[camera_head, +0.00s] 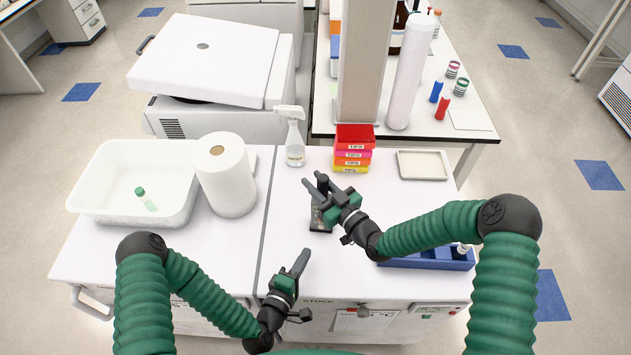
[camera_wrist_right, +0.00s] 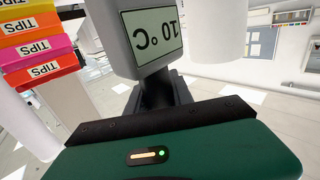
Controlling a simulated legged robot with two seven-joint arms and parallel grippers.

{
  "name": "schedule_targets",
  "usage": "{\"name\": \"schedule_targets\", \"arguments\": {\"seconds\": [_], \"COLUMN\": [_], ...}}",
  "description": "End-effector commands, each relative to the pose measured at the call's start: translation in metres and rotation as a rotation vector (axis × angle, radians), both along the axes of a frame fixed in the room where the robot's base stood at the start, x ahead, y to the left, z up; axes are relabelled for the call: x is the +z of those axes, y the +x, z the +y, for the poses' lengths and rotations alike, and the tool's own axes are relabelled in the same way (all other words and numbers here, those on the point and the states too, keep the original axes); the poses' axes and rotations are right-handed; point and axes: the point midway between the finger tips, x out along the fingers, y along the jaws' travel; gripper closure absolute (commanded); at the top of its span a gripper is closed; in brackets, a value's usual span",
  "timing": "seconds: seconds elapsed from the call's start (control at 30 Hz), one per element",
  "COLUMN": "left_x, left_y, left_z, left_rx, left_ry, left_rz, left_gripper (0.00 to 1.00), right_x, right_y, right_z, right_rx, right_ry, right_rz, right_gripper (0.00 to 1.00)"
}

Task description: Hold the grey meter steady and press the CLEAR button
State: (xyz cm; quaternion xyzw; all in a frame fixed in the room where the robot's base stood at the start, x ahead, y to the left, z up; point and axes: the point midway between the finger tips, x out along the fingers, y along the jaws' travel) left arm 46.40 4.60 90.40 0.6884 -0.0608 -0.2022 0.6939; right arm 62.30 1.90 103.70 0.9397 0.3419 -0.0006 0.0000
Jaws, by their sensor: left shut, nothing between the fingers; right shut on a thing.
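The grey meter (camera_wrist_right: 118,22) shows close up in the right wrist view, with a display (camera_wrist_right: 155,35) that reads 10 °C upside down. In the head view only a dark, low part of it (camera_head: 319,221) shows beneath the right gripper, on the white bench. My right gripper (camera_head: 316,183) is shut on the meter, and its fingers hide much of it from above. My left gripper (camera_head: 302,260) is shut and empty over the bench front, apart from the meter and nearer to me. The CLEAR button cannot be made out in either view.
Stacked tip boxes (camera_head: 353,150) and a spray bottle (camera_head: 295,140) stand behind the meter. A paper roll (camera_head: 227,178) and a white tub (camera_head: 93,205) are at left. A blue tray (camera_head: 450,263) lies under my right arm. A cream tray (camera_head: 424,164) sits back right.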

Motion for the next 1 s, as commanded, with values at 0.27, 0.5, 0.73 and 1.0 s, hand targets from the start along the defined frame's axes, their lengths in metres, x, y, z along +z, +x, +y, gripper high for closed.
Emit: {"name": "schedule_targets", "arguments": {"seconds": [0.27,0.5,0.73,1.0], "left_x": [0.0,0.0,0.0,-0.001], "left_y": [0.0,0.0,0.0,0.001], "left_z": [0.0,0.0,0.0,-0.01], "left_rx": [0.0,0.0,0.0,-0.085], "left_ry": [0.0,0.0,0.0,0.03], "left_rz": [0.0,0.0,0.0,0.069], "left_gripper": [1.0,1.0,1.0,1.0], "right_x": [0.0,0.0,0.0,0.0], "right_y": [0.0,0.0,0.0,0.0], "right_z": [0.0,0.0,0.0,0.0], "right_rx": [0.0,0.0,0.0,0.0], "right_ry": [0.001,0.001,0.001,0.001], "right_rz": [-0.001,-0.001,-0.001,-0.001], "right_gripper": [1.0,1.0,1.0,1.0]}}
